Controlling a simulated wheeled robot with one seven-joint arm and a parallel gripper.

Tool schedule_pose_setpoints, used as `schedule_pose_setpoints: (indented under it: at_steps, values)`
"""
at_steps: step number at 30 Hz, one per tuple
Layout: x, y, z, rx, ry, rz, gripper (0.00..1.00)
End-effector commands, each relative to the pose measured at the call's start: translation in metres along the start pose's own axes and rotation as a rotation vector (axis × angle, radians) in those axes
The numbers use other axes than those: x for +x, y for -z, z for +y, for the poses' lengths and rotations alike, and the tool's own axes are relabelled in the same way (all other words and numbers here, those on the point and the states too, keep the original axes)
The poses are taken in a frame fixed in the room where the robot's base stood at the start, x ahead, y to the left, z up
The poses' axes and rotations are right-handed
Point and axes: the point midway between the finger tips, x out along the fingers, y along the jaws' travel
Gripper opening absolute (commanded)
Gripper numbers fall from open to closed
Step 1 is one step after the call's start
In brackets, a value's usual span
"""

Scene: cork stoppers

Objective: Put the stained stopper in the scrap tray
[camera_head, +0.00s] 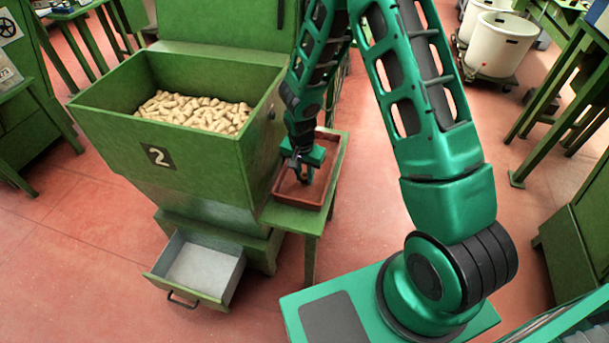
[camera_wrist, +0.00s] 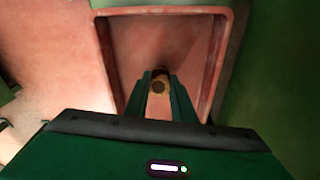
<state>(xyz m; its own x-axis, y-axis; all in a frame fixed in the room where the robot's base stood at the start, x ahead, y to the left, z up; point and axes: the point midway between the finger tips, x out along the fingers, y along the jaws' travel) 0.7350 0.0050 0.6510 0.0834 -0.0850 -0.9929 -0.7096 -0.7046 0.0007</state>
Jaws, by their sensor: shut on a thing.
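My gripper (camera_head: 303,172) is over the red-brown scrap tray (camera_head: 294,201), which sits on a green stand beside the hopper. In the wrist view my gripper (camera_wrist: 160,82) points down into the tray (camera_wrist: 228,60) and is shut on a cork stopper (camera_wrist: 159,84). The stopper's end shows a dark patch, and it lies between the fingertips, within the tray's outline. I cannot tell whether it touches the tray floor. In the head view the stopper is too small and hidden by the fingers to make out.
A green hopper (camera_head: 190,185) marked 2 stands left of the tray, full of cork stoppers (camera_head: 195,110). An open, empty grey drawer (camera_head: 204,268) juts out below it. White tubs (camera_head: 497,42) stand at the back right. The tray's rim surrounds my fingers.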

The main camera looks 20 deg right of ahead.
Motion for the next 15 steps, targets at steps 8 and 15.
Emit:
schedule_pose_setpoints:
  at_steps: [8, 15]
  values:
    - [0.0017, -0.0004, -0.0003, -0.001, 0.0, 0.0, 0.41]
    - [0.0012, -0.0004, -0.0004, -0.001, 0.0, 0.0, 0.41]
